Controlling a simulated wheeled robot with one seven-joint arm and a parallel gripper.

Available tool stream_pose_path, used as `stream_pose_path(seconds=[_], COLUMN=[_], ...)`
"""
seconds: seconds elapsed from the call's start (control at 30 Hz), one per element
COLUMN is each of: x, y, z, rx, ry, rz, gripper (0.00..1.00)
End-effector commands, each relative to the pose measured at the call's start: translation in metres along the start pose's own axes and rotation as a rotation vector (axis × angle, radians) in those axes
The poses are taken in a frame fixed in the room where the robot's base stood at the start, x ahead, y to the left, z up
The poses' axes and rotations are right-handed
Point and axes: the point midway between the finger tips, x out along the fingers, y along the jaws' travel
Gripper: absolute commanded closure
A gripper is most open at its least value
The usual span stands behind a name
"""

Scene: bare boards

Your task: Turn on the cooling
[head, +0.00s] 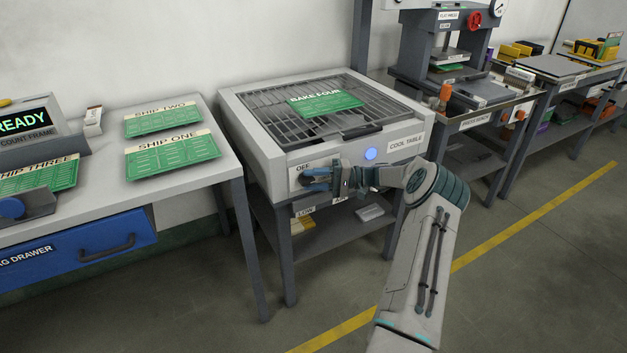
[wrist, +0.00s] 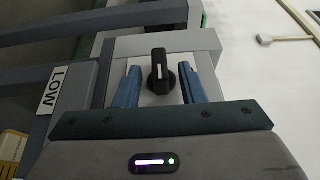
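The cooling unit is a grey table labelled COOL TABLE (head: 405,143) with a dark slatted top. A round blue light (head: 370,154) shows on its front. A black knob (wrist: 161,72) with a white pointer line is on a pale plate in the wrist view. An OFF label (head: 303,167) shows beside my gripper in the head view. My gripper (wrist: 158,85) is open, with one blue finger on each side of the knob and a visible gap to each. In the head view my gripper (head: 318,180) is at the table's front left and hides the knob.
A green board labelled BAKE FOUR (head: 325,102) lies on the slatted top. A bench with green boards SHIP ONE (head: 172,155) and SHIP TWO (head: 162,121) stands at left. A press (head: 450,45) stands at right. A LOW label (wrist: 54,90) is below the knob's panel. Floor is clear in front.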

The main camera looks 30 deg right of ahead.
Motion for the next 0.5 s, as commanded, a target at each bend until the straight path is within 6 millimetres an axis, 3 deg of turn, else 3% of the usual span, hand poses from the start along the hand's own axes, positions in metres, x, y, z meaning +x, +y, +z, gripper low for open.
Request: stream_pose_path(seconds=[0.27, 0.5], x=[-0.017, -0.072], y=[-0.001, 0.000], z=[-0.001, -0.001], rx=[-0.001, -0.003], ry=[0.003, 0.005], rz=[0.000, 0.000], gripper=[0.64, 0.64])
